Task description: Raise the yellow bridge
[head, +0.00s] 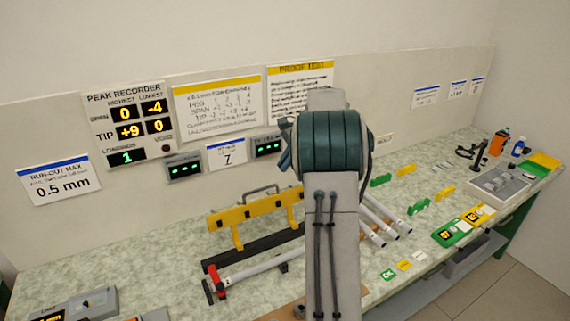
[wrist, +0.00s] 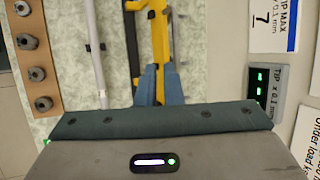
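The yellow bridge (head: 260,211) is a long bar with legs and a dark loop handle on the back bench; its right part is hidden behind my arm in the head view. In the wrist view the bridge (wrist: 159,38) runs down the picture between my gripper's two blue fingers (wrist: 159,88). The fingers sit close on both sides of the bar and appear shut on it. My gripper is hidden behind my arm in the head view. The bridge looks low, close over a black base (head: 254,246).
A pale rod (head: 252,269) lies in front of the bridge with a red support (head: 216,282) at its left end. More rods (head: 388,222) lie to the right. In the wrist view a wooden board (wrist: 42,52) holds several grey weights. A display (wrist: 263,88) is near on the right.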

